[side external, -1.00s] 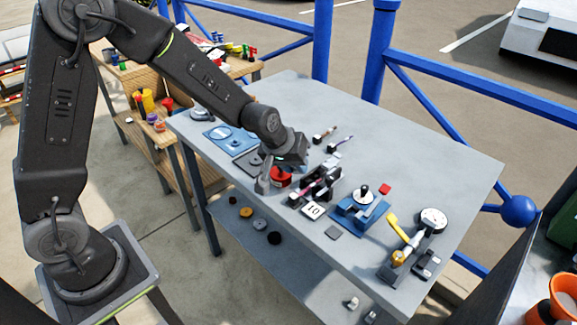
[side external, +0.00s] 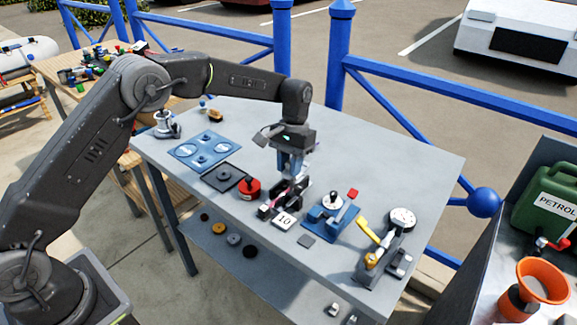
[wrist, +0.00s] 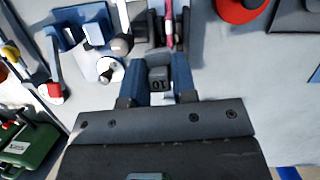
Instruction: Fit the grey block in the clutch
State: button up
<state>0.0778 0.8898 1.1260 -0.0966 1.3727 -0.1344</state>
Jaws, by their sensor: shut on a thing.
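My gripper (side external: 291,167) points down above the table, just behind the black clutch (side external: 283,197). In the wrist view my gripper (wrist: 158,75) is shut on a small grey block (wrist: 158,74) marked 10, which sits between its two blue fingers. The block cannot be made out in the side view. The dark clutch also shows in the wrist view (wrist: 150,28), just beyond the fingertips, with a pink piece along one side. Whether block and clutch touch, I cannot tell.
A white card (side external: 285,220) marked 10 lies before the clutch. A red round piece (side external: 249,187) is to its left, and a blue fixture (side external: 330,222) to its right. A yellow-handled device (side external: 369,232) and a dial gauge (side external: 402,219) stand farther right. The back right table is clear.

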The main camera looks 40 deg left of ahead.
aim_at(287, 175)
jog(key=shift+s+a+r+m+g+y, duration=0.2)
jog(key=shift+r+m+g+y, duration=0.25)
jog(key=shift+g, duration=0.35)
jog(key=shift+f, duration=0.2)
jog(key=shift+f, duration=1.35)
jog(key=shift+f, duration=0.75)
jog(key=shift+r, duration=0.15)
jog(key=shift+r, duration=0.35)
jog(key=shift+r, duration=0.15)
jog(key=shift+f, duration=0.65)
dwell(0.4)
jog(key=shift+r, duration=0.25)
